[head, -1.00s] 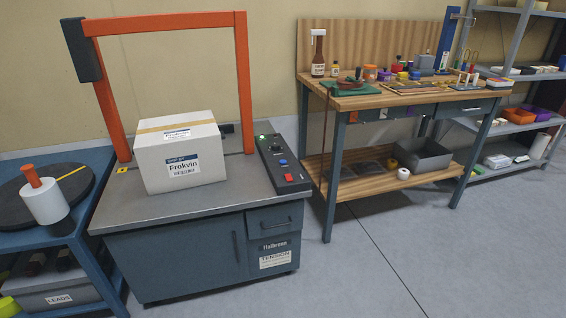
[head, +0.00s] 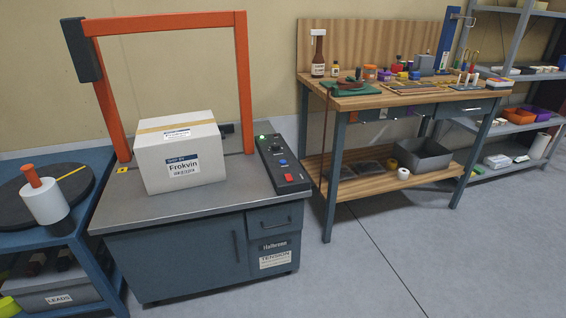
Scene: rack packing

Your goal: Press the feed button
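A dark control panel (head: 270,151) lies along the right side of the strapping machine's grey top (head: 130,205). On it, from back to front, are a green button or lamp (head: 262,137), a dark knob, a blue button (head: 283,162) and a red button (head: 289,177). Their labels are too small to read, so I cannot tell which one is the feed button. A white carton (head: 205,174) labelled Frokvin sits on the top, left of the panel and apart from it. Neither of my grippers shows in the head view.
An orange arch (head: 242,80) rises behind the carton. A blue cart (head: 85,236) with a round dark reel stands at the left. A wooden workbench (head: 375,98) with tools and a grey shelf unit (head: 510,128) stand at the right. The floor (head: 390,260) in front is clear.

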